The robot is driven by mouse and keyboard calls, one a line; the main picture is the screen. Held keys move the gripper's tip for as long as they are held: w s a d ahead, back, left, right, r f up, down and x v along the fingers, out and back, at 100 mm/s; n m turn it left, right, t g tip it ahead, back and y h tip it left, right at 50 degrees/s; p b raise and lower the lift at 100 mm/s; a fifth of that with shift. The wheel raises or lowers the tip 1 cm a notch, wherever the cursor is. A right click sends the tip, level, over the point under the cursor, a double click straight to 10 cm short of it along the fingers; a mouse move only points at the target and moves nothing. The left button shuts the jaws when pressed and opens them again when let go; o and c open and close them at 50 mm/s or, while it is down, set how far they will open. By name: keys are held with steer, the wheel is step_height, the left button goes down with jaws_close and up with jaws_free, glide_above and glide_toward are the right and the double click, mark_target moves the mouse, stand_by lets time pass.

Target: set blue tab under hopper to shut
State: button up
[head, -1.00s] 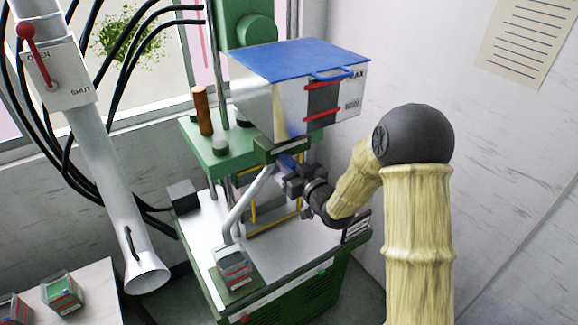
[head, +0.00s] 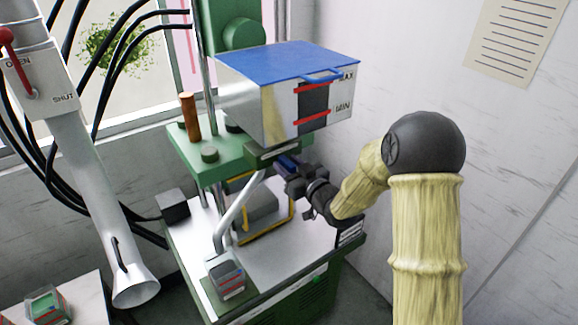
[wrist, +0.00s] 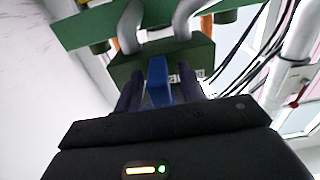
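My gripper (wrist: 160,92) has one dark finger on each side of the tab, with narrow gaps showing. In the head view my gripper (head: 294,172) is at the block's right side. The tab's setting cannot be read.
A grey bent chute (head: 238,212) runs down from the block to a cup (head: 227,278) on the press table. The wall (head: 420,60) is close on the right.

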steer(key=b+v, duration=0.6)
steer(key=v, duration=1.1)
steer(key=shift+s, duration=0.2)
steer(key=s+d+f+m+g+h, duration=0.2)
steer(key=d+f+m+g+h, duration=0.2)
steer(key=d+f+h, duration=0.5)
steer(key=s+f+m+g+h, duration=0.1)
steer(key=s+f+m+g, duration=0.1)
steer(key=s, duration=0.4)
steer(key=s+f+m+g+h, duration=0.1)
steer(key=s+f+g, duration=0.1)
steer(key=s+g, duration=0.3)
steer(key=shift+s+m, duration=0.4)
steer(key=shift+s, duration=0.5)
